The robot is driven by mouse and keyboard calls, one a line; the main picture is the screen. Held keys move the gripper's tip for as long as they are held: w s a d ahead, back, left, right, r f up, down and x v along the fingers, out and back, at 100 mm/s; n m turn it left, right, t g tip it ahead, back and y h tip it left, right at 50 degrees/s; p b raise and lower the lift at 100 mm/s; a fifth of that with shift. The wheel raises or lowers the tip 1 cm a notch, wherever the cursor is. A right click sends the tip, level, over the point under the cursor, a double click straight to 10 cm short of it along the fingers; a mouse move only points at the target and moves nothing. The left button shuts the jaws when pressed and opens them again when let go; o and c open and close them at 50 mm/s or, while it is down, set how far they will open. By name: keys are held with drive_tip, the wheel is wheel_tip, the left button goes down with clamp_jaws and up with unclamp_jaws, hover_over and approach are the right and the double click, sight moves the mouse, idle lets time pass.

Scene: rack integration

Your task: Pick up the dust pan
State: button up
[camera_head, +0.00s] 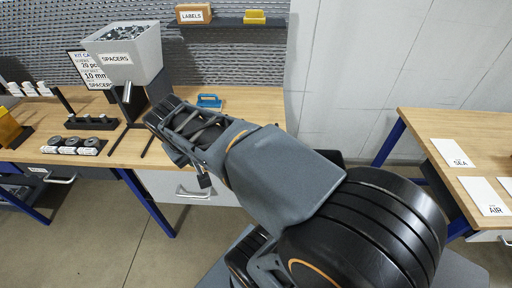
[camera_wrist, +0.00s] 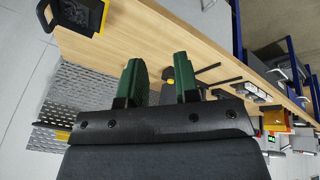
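I cannot clearly identify a dust pan. A small blue object (camera_head: 209,101) with a loop shape lies near the back of the wooden bench in the head view; it is too small to name surely. In the wrist view, a black object with a yellow edge and a handle (camera_wrist: 78,15) shows at the bench's end, top left; I cannot tell what it is. My gripper (camera_wrist: 160,82) has two green fingers, apart, with nothing held between them. It is over the bench, and its fingertips are hidden in the head view.
A grey spacer bin (camera_head: 122,52) stands on the wooden bench (camera_head: 255,101). Black holders and several small parts (camera_head: 72,146) are at left. A shelf (camera_head: 225,22) carries a LABELS box and a yellow bin. Another table (camera_head: 430,125) with white cards stands at right.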

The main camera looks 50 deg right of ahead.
drive_tip(key=w+d+f+m+g+h+b, duration=0.1)
drive_tip(key=d+f+m+g+h+b, duration=0.3)
drive_tip(key=d, duration=0.8)
drive_tip(key=w+d+f+m+g+h+b, duration=0.25)
drive_tip(key=d+f+b, duration=0.25)
drive_tip(key=d, duration=0.7)
drive_tip(key=shift+n+g+h, duration=0.25)
drive_tip(key=shift+g, duration=0.6)
drive_tip(key=shift+p+x, duration=0.75)
drive_tip(key=shift+x, duration=7.1)
drive_tip(key=shift+r, duration=0.15)
clamp_jaws()
